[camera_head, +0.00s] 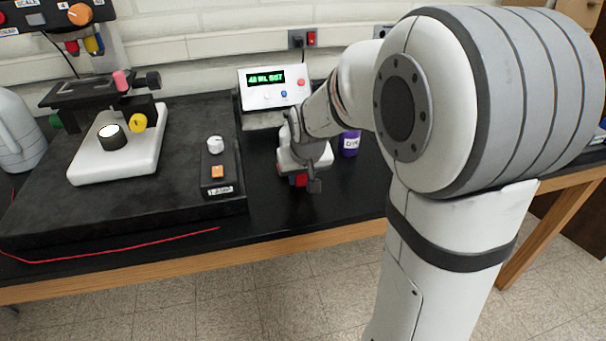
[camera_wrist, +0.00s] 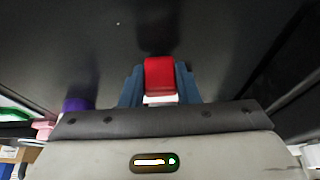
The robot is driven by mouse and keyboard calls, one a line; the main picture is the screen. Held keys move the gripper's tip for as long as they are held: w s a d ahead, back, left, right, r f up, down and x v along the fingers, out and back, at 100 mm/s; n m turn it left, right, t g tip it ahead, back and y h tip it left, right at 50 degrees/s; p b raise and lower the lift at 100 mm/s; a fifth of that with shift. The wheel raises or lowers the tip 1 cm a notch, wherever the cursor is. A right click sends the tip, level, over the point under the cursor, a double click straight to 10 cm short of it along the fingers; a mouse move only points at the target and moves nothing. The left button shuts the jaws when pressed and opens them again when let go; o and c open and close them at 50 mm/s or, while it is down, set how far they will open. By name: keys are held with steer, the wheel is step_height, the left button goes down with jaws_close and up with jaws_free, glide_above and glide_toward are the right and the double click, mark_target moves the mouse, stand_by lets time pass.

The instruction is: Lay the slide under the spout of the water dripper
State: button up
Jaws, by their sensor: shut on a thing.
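My gripper (camera_head: 300,181) points down above the black bench, in front of a white box. In the wrist view its blue fingers (camera_wrist: 160,88) are shut on a red piece (camera_wrist: 159,73) with a white part beside it. The red piece also shows small under the gripper in the head view (camera_head: 299,180). I cannot tell for sure whether it belongs to the slide. The white box (camera_head: 283,92) has a green display and buttons. It may be the water dripper; no spout is visible, and my arm covers part of it.
A microscope (camera_head: 85,170) stands on a black mat at the left. A dark control box (camera_head: 219,188) with a white knob and orange button is left of my gripper. A purple bottle (camera_head: 350,146) stands right of it. A red cord (camera_head: 120,247) lies along the front.

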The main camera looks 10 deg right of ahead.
steer(key=shift+f+b, duration=0.45)
steer(key=shift+f, duration=0.1)
steer(key=o, duration=1.1)
steer(key=v, duration=0.6)
steer(key=shift+s+r, duration=0.1)
steer(key=shift+r, duration=0.3)
steer(key=s+p, duration=0.1)
steer(key=s, duration=0.5)
steer(key=s+g+p, duration=0.1)
steer(key=s, duration=0.5)
steer(key=s+g+p, duration=0.1)
steer(key=s, duration=0.6)
steer(key=shift+d+r, duration=0.2)
steer(key=shift+r, duration=0.2)
